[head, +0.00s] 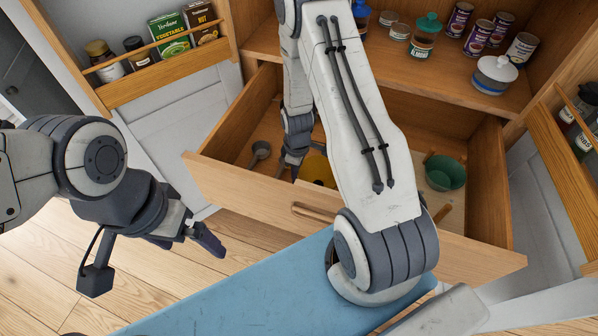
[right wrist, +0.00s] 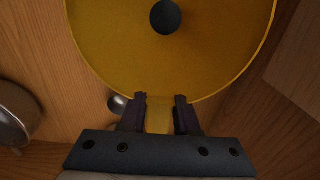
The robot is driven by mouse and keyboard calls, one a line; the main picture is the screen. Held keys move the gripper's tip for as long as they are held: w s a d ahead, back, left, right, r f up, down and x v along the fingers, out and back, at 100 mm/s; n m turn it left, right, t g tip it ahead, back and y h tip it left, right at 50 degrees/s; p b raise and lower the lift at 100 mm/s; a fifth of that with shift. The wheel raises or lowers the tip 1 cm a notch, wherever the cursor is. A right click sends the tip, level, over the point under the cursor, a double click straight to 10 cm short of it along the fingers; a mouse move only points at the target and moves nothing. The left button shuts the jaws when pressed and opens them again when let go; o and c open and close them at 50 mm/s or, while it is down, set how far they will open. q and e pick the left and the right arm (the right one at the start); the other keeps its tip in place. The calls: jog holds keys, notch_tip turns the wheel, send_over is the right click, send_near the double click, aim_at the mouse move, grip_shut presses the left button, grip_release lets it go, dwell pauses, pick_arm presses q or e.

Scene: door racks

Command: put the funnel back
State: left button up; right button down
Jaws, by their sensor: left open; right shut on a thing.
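The yellow funnel (head: 318,171) is inside the open drawer (head: 345,225), partly hidden behind my right arm in the head view. In the right wrist view the funnel (right wrist: 215,50) shows as a wide yellow cone with a dark round hole. My right gripper (head: 292,167) reaches down into the drawer. In the right wrist view this gripper (right wrist: 160,115) is shut on a narrow yellow tab at the funnel's rim. I cannot tell whether the funnel touches the drawer bottom. My left gripper (head: 195,240) is open and empty, outside the drawer at the left.
A grey scoop (head: 261,150) lies in the drawer's left part, and a green bowl-like item (head: 445,173) in its right part. Open doors with racks (head: 165,62) flank both sides.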

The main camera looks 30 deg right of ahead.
jog(key=shift+f, duration=0.1)
jog(key=c, duration=0.7)
grip_release()
jog(key=shift+o, duration=0.2)
